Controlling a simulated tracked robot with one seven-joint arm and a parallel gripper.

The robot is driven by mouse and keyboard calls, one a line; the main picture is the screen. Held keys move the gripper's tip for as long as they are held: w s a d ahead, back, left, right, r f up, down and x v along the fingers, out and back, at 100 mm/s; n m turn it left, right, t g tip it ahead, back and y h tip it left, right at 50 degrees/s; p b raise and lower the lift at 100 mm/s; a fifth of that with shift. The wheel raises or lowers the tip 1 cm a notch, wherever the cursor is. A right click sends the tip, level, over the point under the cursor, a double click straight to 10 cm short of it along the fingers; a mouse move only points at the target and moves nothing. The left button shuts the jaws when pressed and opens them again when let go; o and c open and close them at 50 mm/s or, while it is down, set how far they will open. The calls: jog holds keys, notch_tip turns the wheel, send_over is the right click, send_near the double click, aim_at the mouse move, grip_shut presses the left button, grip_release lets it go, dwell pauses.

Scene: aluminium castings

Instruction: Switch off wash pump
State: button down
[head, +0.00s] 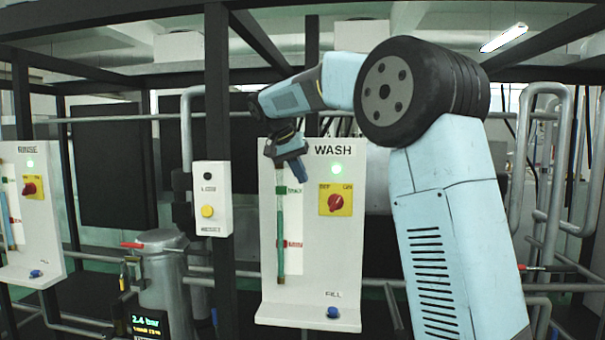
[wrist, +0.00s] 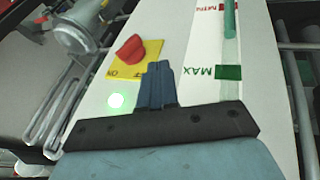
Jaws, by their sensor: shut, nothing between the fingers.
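The white WASH panel (head: 310,255) stands at centre in the head view. It carries a red rotary switch (head: 335,203) on a yellow plate (head: 348,188) with lettering on its left and right, and a lit green lamp (head: 336,169) above. Which side the switch points to I cannot tell. The wrist view shows the red switch (wrist: 138,48), yellow plate (wrist: 122,73) and glowing lamp (wrist: 116,101) from the opposite way up. My gripper (head: 299,172) is shut and empty in front of the panel's upper part, up and left of the switch. In the wrist view its fingertips (wrist: 158,68) appear beside the plate, apart from the switch.
A sight tube (head: 280,235) with green and red level marks runs down the panel's left side. A blue FILL knob (head: 333,312) sits at the bottom. A post-mounted box with a yellow button (head: 207,211) and the RINSE panel (head: 38,235) stand to the left.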

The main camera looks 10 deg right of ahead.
aim_at(336, 203)
jog(key=d+f, duration=0.6)
jog(key=f, duration=0.2)
jog(key=shift+w+d, duration=0.1)
